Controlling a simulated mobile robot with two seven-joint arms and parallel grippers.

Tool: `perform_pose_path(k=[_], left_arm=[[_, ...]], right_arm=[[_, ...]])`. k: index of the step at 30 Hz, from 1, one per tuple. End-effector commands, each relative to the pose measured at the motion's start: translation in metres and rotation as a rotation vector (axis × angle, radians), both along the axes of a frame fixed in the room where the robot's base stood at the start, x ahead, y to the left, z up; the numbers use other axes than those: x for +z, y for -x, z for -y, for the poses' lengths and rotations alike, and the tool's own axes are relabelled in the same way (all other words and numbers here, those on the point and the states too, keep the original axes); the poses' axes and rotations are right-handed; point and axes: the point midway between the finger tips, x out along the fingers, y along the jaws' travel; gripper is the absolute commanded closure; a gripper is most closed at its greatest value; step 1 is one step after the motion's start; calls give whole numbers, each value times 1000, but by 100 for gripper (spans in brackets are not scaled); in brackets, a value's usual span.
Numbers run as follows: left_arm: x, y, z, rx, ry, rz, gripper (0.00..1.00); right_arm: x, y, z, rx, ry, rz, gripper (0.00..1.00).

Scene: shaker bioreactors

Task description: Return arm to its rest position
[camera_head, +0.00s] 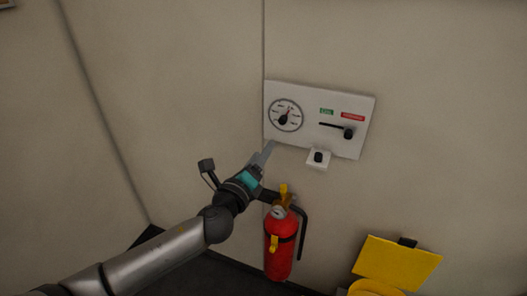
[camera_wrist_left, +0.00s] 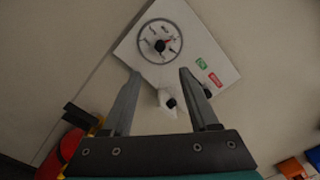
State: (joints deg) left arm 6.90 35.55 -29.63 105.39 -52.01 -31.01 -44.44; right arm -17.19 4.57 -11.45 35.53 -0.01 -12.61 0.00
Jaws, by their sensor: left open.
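My left gripper (camera_head: 264,154) reaches in from the lower left, close to the wall in front of the panel's lower left corner. In the left wrist view the two fingers (camera_wrist_left: 157,82) are spread apart with nothing held between them. The white control panel (camera_head: 359,104) is fixed to the wall and carries a round dial with a black knob (camera_head: 284,119), a black lever (camera_head: 337,127), and green and red labels. A small white box with a black knob (camera_head: 318,158) sits just below the panel. My right gripper is in neither view.
A red fire extinguisher (camera_head: 281,249) with a black hose hangs on the wall just below and right of my left wrist. A yellow bin with its lid up (camera_head: 398,262) stands at the lower right. The wall left of the panel is bare.

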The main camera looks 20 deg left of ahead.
Motion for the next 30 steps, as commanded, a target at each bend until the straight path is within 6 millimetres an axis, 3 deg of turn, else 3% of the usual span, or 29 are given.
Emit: perform_pose_path(k=[6, 8, 10, 14, 15, 20, 24, 26, 30], left_arm=[[-7, 0, -1, 5, 12, -14, 40], [-22, 0, -5, 14, 39, -42, 40], [-53, 1, -11, 37, 96, -99, 40], [-142, 14, -28, 115, 271, -261, 40], [-173, 22, -33, 147, 336, -316, 40], [-288, 67, -49, 299, 594, -511, 40], [-379, 124, -53, 462, 817, -659, 40], [-416, 153, -53, 542, 910, -713, 40], [-492, 229, -47, 749, 1123, -821, 40]], right_arm=[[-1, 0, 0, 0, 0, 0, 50], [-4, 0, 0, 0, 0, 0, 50], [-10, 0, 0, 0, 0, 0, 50], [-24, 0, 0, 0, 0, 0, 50], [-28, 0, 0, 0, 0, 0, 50], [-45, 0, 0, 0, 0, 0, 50], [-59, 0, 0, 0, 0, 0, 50], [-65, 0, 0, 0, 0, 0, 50], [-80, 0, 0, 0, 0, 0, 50]])
